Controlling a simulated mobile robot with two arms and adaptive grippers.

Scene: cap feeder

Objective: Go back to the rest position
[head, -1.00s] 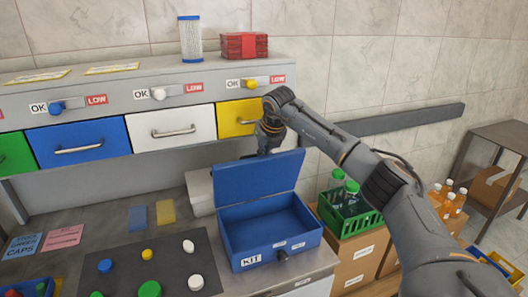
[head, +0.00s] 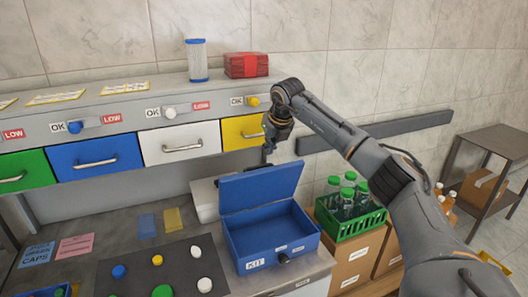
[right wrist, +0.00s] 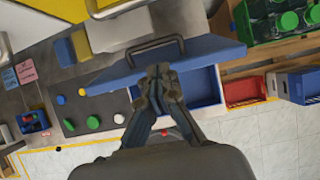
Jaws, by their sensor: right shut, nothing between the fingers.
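My right gripper (head: 268,150) is shut and empty. In the head view it hangs above the raised lid of the blue kit box, in front of the yellow drawer. In the right wrist view the shut fingertips (right wrist: 158,72) show over the blue lid (right wrist: 165,65) and its dark handle. The blue kit box (head: 262,258) stands open on the counter, its lid (head: 258,186) tilted up at the back. I see no inside contents clearly. My right arm reaches in from the right. My left gripper is not in view.
Green, blue, white and yellow drawers (head: 180,147) line the back. A dark mat (head: 135,270) with several caps lies at the left. A green crate of bottles (head: 350,222) stands on cardboard boxes right of the kit box. A metal shelf (head: 497,140) stands further right.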

